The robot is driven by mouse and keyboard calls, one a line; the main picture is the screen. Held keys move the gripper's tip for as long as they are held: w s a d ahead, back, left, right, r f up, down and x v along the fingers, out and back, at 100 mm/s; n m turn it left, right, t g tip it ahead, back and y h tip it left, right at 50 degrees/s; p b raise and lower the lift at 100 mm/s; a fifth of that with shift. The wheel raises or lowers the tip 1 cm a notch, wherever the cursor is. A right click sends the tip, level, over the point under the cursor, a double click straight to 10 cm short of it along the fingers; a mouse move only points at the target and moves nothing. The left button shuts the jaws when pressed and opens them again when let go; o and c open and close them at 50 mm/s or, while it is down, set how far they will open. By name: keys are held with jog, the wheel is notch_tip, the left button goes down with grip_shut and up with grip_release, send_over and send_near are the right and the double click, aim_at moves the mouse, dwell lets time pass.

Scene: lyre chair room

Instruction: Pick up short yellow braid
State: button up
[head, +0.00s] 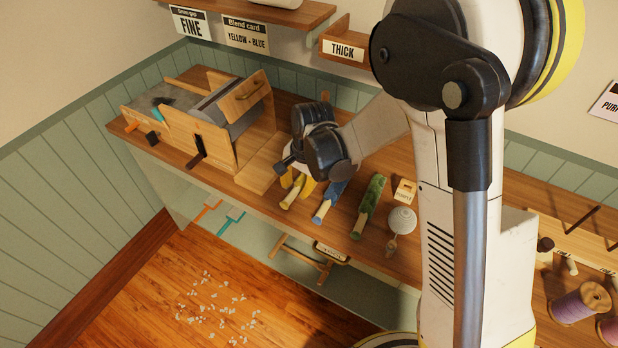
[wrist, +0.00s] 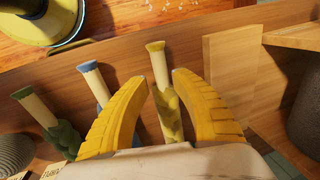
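The yellow braid (wrist: 169,107) lies on the wooden bench top, with a pale rod end pointing away in the wrist view. In the head view it (head: 291,197) shows only in part, because my gripper hides the rest. My gripper (wrist: 158,78) is open, with one yellow finger on each side of the yellow braid. I cannot tell whether the fingers touch it. In the head view my gripper (head: 300,184) is low over the bench at the braid.
A blue braid (head: 330,200) and a green braid (head: 370,203) lie to the right of the yellow one. A wooden box-like device (head: 220,120) stands to the left. A white ball-shaped thing (head: 402,220) and a small card (head: 405,190) are farther right.

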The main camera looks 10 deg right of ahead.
aim_at(294, 191)
jog(key=f, duration=0.1)
jog(key=f+b, duration=0.1)
jog(key=f, duration=0.1)
jog(key=shift+w+a+f, duration=0.3)
jog(key=shift+w+f, duration=0.1)
jog(key=shift+r, duration=0.1)
grip_shut()
jog(key=shift+r, duration=0.1)
